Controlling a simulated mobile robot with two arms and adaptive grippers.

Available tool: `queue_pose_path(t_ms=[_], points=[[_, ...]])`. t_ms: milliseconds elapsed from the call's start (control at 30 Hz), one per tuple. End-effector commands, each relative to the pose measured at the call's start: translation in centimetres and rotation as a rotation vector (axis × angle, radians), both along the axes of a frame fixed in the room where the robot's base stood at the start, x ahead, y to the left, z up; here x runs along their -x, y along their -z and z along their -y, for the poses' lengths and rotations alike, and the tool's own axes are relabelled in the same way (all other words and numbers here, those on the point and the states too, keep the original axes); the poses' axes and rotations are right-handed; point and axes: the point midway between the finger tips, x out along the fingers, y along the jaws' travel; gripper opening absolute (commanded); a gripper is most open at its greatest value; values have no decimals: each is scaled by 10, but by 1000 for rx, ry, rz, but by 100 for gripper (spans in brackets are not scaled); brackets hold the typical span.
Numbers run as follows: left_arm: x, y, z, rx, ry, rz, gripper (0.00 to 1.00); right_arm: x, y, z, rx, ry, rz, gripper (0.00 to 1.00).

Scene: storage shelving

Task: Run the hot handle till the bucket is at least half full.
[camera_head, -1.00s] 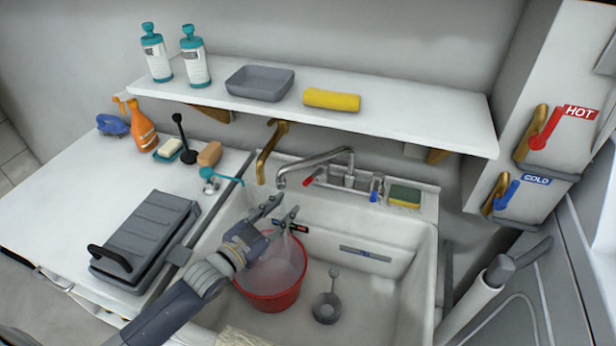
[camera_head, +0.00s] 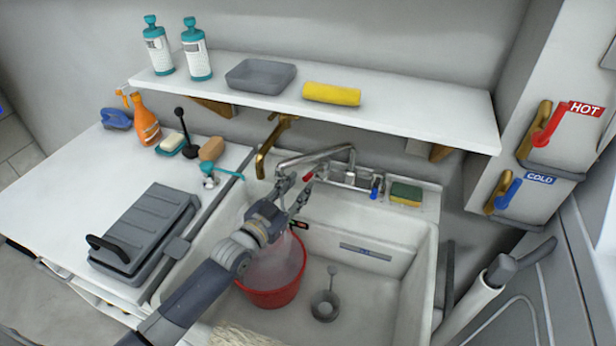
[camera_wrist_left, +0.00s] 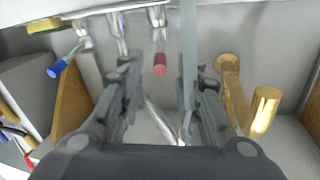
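The red bucket (camera_head: 272,298) stands in the left part of the white sink, partly hidden by my left arm. Its inside looks pale; I cannot tell the water level. The chrome tap (camera_head: 318,155) is above the sink's back edge. Its red-tipped handle (camera_head: 308,176) is left of its blue-tipped handle (camera_head: 375,188). My left gripper (camera_head: 299,188) is open at the tap, beside the red handle. In the left wrist view the red tip (camera_wrist_left: 160,64) lies between the spread fingers, with no clear contact. My right gripper is out of view.
A red lever (camera_head: 548,130) labelled HOT and a blue lever (camera_head: 508,194) labelled COLD are on the right wall unit. A brass spout (camera_head: 270,145) hangs left of the tap. A sponge (camera_head: 405,193) lies at the back ledge. A drain plug (camera_head: 324,306) is in the sink.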

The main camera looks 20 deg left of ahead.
Motion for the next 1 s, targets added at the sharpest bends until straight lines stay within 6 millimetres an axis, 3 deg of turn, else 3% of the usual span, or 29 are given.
queue_pose_path(t_ms=[100, 333, 767, 900, 1000], points=[[-20, -1, 6, 1, 0, 2, 31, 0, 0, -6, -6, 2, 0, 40], [-45, 0, 13, 0, 0, 1, 31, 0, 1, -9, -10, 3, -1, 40], [-53, 0, 15, 0, 1, 0, 31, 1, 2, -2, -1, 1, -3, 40], [-53, 0, 15, 0, 1, 0, 2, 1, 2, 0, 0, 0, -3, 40], [-53, 0, 15, 0, 1, 0, 0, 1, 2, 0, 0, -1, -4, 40]])
